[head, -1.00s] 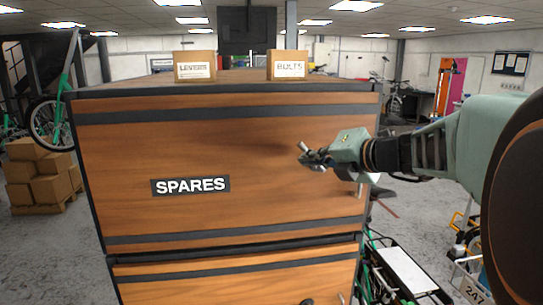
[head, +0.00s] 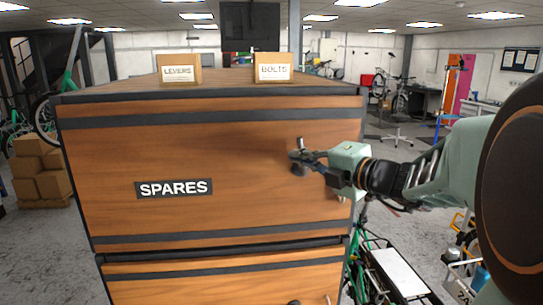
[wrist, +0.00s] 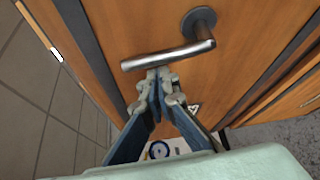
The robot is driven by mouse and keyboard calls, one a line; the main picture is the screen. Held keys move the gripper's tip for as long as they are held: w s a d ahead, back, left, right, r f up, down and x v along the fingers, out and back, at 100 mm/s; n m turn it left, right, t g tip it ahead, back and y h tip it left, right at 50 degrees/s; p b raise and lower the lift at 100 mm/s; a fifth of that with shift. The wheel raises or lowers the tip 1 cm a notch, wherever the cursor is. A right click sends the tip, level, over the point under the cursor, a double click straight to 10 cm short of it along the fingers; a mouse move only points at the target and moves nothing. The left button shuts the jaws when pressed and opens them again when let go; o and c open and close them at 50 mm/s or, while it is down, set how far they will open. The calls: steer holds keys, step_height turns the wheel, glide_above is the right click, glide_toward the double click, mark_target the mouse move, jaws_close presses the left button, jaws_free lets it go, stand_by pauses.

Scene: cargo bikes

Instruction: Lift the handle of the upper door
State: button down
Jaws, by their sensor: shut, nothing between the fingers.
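The upper door (head: 240,150) is brown wood with black bands and a SPARES label, and it looks shut. Its grey lever handle (wrist: 175,54) fills the upper middle of the wrist view, with a round base at its right end. My gripper (wrist: 159,76) is shut and empty, its fingertips at the handle's lower edge in the picture, near the middle of the lever. I cannot tell whether they touch. In the head view my gripper (head: 294,158) is in front of the right part of the upper door, and the handle is not clear there.
A lower door (head: 210,283) lies below the upper one. A LEVERS box (head: 180,70) and a BOLTS box (head: 272,68) stand on the cabinet top. Brown cartons (head: 45,172) are at the left. A cargo bike with a white-topped rack (head: 398,272) stands close at the right.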

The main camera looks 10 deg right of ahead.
steer(key=shift+d+r+m, duration=0.1)
steer(key=shift+d+m, duration=0.1)
steer(key=shift+m, duration=0.2)
stand_by(0.3)
